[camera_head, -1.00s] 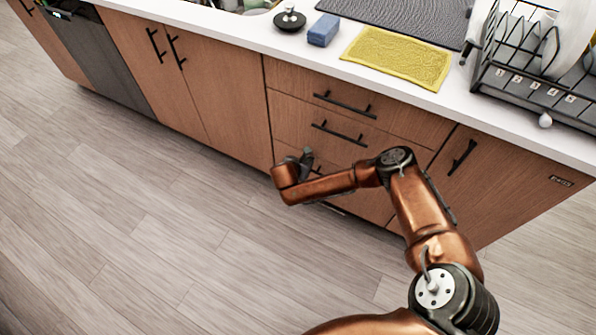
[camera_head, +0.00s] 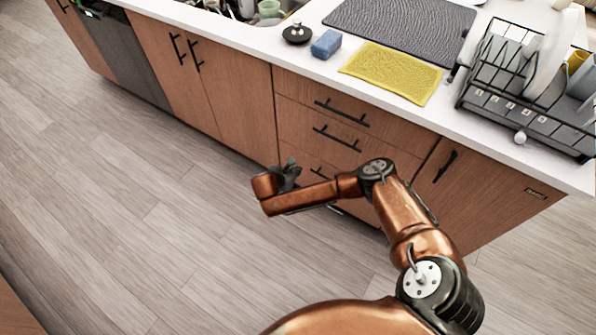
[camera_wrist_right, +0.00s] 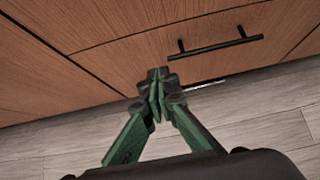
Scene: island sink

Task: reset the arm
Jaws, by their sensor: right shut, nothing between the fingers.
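My right arm (camera_head: 402,205) is copper-coloured and reaches from the bottom right toward the island's drawers in the head view. Its forearm is bent to the left, above the floor. My right gripper (camera_head: 290,172) is at the arm's end, in front of the drawer fronts. In the right wrist view the gripper (camera_wrist_right: 157,95) shows its green fingers shut together, with nothing between them. A drawer front with a black handle (camera_wrist_right: 215,46) is beyond the fingertips. My left gripper is not in view.
A white counter (camera_head: 270,45) holds a blue sponge (camera_head: 326,44), a yellow cloth (camera_head: 392,72), a black sink plug (camera_head: 297,33), a dark drying mat (camera_head: 400,30) and a dish rack (camera_head: 520,108). The wooden floor (camera_head: 120,200) at left is clear.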

